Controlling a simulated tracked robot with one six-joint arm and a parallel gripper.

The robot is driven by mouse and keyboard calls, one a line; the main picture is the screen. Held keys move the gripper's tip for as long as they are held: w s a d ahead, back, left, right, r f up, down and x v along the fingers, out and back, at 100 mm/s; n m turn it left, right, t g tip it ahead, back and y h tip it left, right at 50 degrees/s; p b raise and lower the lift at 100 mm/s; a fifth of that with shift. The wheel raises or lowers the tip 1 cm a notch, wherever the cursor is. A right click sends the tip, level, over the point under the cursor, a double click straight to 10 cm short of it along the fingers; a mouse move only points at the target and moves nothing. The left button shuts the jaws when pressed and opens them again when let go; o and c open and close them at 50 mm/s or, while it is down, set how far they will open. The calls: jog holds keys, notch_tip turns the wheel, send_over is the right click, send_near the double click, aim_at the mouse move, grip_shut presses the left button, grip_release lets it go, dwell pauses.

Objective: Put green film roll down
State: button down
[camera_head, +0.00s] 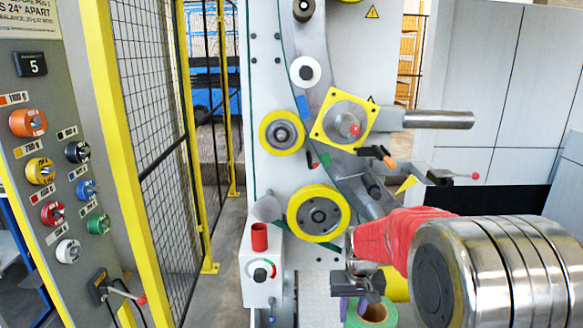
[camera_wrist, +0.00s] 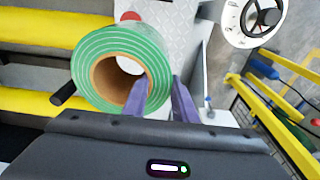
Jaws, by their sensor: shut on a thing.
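The green film roll (camera_wrist: 150,50) has a green-and-white layered end and a brown cardboard core. It fills the upper left of the wrist view. One finger of my gripper (camera_wrist: 160,93) reaches into the core and the other lies outside the roll's right side, so the roll's wall is between them. In the head view my gripper (camera_head: 357,278) is at the bottom centre, with the roll (camera_head: 381,313) partly visible below it, cut off by the frame edge. Whether the roll touches anything beneath it cannot be told.
A wrapping machine with yellow rollers (camera_head: 319,213) stands behind. A control box (camera_head: 262,289) with a dial and a red cylinder (camera_head: 259,236) on top is to the gripper's left. Grey tread plate (camera_wrist: 182,40) shows beyond the roll. A yellow-framed mesh fence (camera_head: 165,120) stands left.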

dwell(0.4)
jog(key=f, duration=0.5)
jog(key=a+f, duration=0.1)
jog(key=f, duration=0.1)
jog(key=shift+s+f, duration=0.15)
jog(key=shift+f, duration=0.15)
jog(key=w+a+f+n, duration=0.1)
jog(key=w+f+n, duration=0.2)
jog(key=f, duration=0.5)
jog(key=w+a+f+n, duration=0.2)
jog(key=w+f, duration=0.3)
jog(key=f, duration=0.4)
jog(key=shift+a+n+y, duration=0.2)
jog(key=shift+n+y, duration=0.2)
jog(key=shift+n, duration=0.5)
jog(key=shift+f, duration=0.1)
notch_tip(320, 180, down, 6)
